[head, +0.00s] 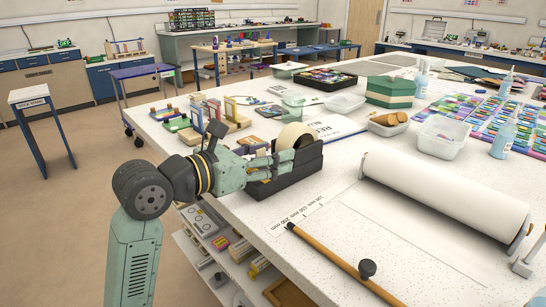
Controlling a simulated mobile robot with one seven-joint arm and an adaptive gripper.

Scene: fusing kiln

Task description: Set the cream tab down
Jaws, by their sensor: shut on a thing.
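My gripper (272,161) is in the head view, just left of and in front of a black tape dispenser (304,162) with a cream roll (293,136). The fingers point right, towards the dispenser, and overlap its near side in the picture. I cannot tell whether they touch it. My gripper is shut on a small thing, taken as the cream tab. The tab itself is too small or hidden by the fingers to make out.
A white paper roll (445,197), a wooden stick (340,262) and a printed ruler strip (300,211) lie on the white table (350,222). Coloured stands (228,110) are behind my gripper. Clear bins (440,136) and a green box (391,91) stand farther back.

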